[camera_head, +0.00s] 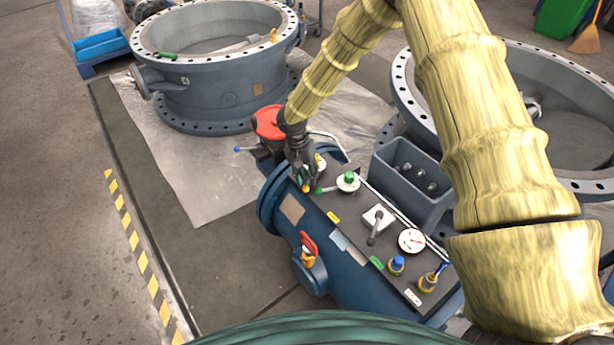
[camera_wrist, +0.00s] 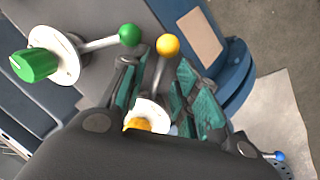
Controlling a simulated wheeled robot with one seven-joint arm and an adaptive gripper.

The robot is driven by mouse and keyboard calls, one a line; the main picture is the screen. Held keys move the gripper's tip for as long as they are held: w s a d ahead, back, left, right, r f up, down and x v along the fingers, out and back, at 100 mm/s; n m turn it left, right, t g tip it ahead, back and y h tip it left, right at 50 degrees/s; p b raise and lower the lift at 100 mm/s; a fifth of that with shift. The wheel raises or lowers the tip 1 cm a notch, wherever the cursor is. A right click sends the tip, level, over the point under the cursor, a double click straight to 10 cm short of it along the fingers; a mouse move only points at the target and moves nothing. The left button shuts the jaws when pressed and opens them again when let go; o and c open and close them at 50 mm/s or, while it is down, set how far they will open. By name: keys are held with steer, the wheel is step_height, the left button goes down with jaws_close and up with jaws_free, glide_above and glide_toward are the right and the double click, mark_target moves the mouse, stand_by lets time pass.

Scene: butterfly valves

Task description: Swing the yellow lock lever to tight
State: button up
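The yellow lock lever shows in the wrist view as a yellow ball knob (camera_wrist: 168,45) on a grey rod, running to a white dial (camera_wrist: 152,112) with a yellow hub (camera_wrist: 138,124). My gripper (camera_wrist: 158,75) is open, with one teal-padded finger on each side of the rod. A gap shows between the pads and the rod; contact is not clear. In the head view my gripper (camera_head: 303,180) points down over the lever, and the yellow knob (camera_head: 306,188) shows just below its fingers. Part of the dial is hidden by my gripper. Any tight mark is not readable.
A green-knobbed lever (camera_head: 348,179) stands close on the right of the panel; its green ball (camera_wrist: 130,35) is beside my left finger in the wrist view. A grey-handled lever (camera_head: 376,222), a gauge (camera_head: 411,241) and a red cap (camera_head: 268,123) are nearby. A grey bin (camera_head: 408,178) stands behind.

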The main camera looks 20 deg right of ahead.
steer(key=shift+f, duration=0.2)
jaws_close()
